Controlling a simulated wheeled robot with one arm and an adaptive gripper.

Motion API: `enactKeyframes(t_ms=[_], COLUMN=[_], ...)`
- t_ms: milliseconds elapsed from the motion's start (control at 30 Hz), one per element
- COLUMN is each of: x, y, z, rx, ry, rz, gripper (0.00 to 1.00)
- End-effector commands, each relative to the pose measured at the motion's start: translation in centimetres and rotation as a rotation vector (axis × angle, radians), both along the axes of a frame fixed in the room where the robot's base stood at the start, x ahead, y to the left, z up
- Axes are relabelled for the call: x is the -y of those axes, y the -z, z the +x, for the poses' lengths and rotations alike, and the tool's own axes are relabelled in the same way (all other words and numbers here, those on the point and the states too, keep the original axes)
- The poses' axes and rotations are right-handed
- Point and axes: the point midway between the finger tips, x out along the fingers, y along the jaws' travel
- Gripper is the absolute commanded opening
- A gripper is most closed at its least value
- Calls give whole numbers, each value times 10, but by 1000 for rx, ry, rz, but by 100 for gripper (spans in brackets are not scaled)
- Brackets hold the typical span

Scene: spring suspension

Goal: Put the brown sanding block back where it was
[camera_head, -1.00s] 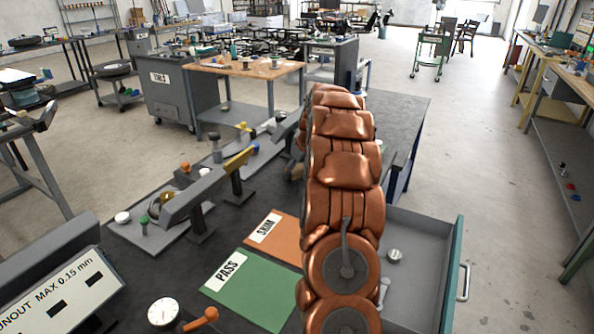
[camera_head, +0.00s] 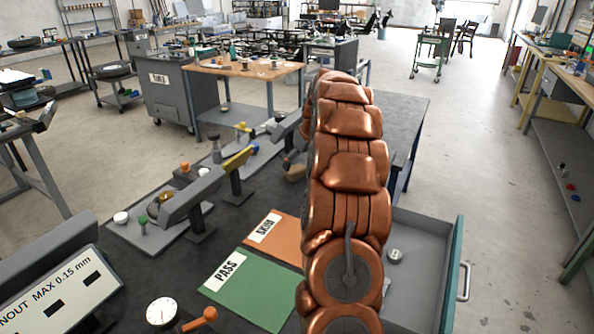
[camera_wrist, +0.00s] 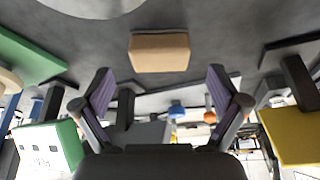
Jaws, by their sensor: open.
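The tan-brown sanding block (camera_wrist: 159,52) shows in the wrist view on the dark grey bench top, beyond the space between my fingertips. In the head view the block (camera_head: 296,173) shows as a small tan shape just left of my copper arm, behind the orange mat. My gripper (camera_wrist: 160,88) is open in the wrist view, with its two purple-padded fingers spread wide and nothing between them. The block is apart from both fingers. In the head view my arm hides most of the gripper.
Left of the block stand grey fixtures with a yellow part (camera_head: 238,160). An orange mat (camera_head: 287,238) and a green mat (camera_head: 262,292) lie in front. An open drawer (camera_head: 420,262) is at right. A dial gauge (camera_head: 161,311) lies at the front.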

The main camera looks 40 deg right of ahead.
Motion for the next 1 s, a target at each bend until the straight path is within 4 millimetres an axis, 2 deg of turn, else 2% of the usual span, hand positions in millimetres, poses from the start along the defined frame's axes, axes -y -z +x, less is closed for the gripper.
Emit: enactKeyframes(t_ms=[200, 400, 600, 1000], x=[0, -2, -3, -3], y=[-39, -63, -72, -72], z=[-15, -25, -30, -30], rx=[6, 3, 1, 0], ry=[3, 1, 1, 1], rz=[-5, -2, -2, -1], gripper=[97, 97, 97, 97])
